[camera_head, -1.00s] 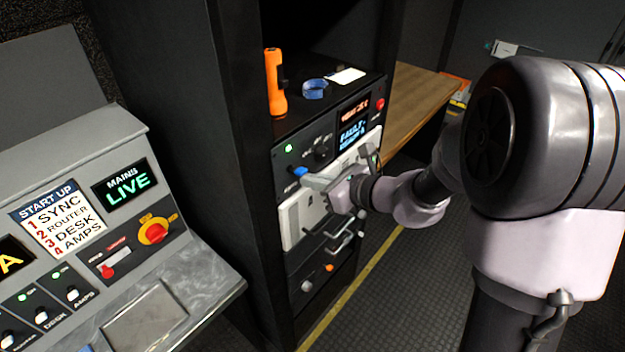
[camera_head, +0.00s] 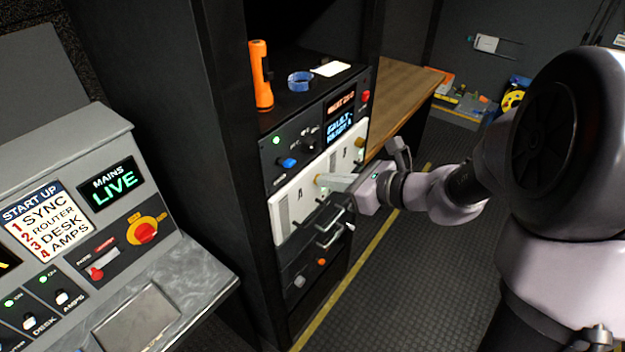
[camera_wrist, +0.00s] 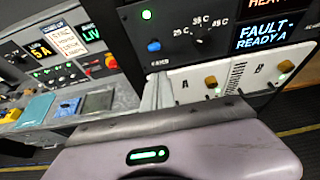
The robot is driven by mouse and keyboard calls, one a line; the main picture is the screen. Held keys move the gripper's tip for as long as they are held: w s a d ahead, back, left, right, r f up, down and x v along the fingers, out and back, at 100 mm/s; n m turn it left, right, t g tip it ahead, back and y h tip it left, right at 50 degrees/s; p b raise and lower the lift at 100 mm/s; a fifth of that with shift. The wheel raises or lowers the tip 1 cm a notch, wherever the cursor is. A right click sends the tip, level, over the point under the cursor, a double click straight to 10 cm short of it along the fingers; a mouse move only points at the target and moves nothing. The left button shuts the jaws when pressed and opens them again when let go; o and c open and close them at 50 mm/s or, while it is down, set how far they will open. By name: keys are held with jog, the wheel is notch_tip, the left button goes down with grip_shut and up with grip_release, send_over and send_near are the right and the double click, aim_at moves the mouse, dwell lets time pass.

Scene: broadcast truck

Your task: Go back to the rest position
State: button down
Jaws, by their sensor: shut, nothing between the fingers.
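My gripper (camera_head: 333,181) is shut and empty. In the head view it points left at the rack, just in front of the white panels; I cannot tell whether it touches them. In the wrist view its grey front edge (camera_wrist: 165,124) spans the middle, below the white panels. The white panel A (camera_head: 299,199) and panel B (camera_head: 345,155) sit side by side in the rack. Each has a yellow knob and a green light in the wrist view. Above them is the control panel (camera_head: 292,143) with a blue knob, a dial and a lit display reading "FAULT - READY A" (camera_wrist: 264,33).
An orange flashlight (camera_head: 261,78), a blue ring (camera_head: 300,81) and a white card (camera_head: 331,68) lie or stand on the rack. A console (camera_head: 190,275) stands at left. A wooden worktop (camera_head: 400,92) is behind. The floor (camera_head: 430,290) at right is clear.

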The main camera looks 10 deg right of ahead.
jog(key=shift+s+d+r, duration=0.55)
jog(key=shift+s+r, duration=0.1)
jog(key=shift+r, duration=0.05)
jog(key=s+a+f+n+g+h+b, duration=0.1)
jog(key=s+a+f+n+g+b, duration=0.1)
jog(key=s+a+f+n+b, duration=0.25)
jog(key=s+a+f+n+g+b, duration=0.2)
jog(key=s+a+n+g+b, duration=0.15)
jog(key=s+n, duration=0.3)
jog(key=s+d+f+n+t+h+b, duration=0.1)
jog(key=s+d+f+n+h+b, duration=0.1)
jog(key=s+n, duration=0.3)
jog(key=s+d+f+n+t+h+b, duration=0.1)
jog(key=s+d+f+n+h+b, duration=0.2)
jog(key=s+d+n+h+b, duration=0.1)
jog(key=s+n+b, duration=0.1)
jog(key=s+n, duration=0.1)
jog(key=shift+s+f+n, duration=0.15)
jog(key=shift+s+n, duration=0.1)
jog(key=shift+n, duration=0.05)
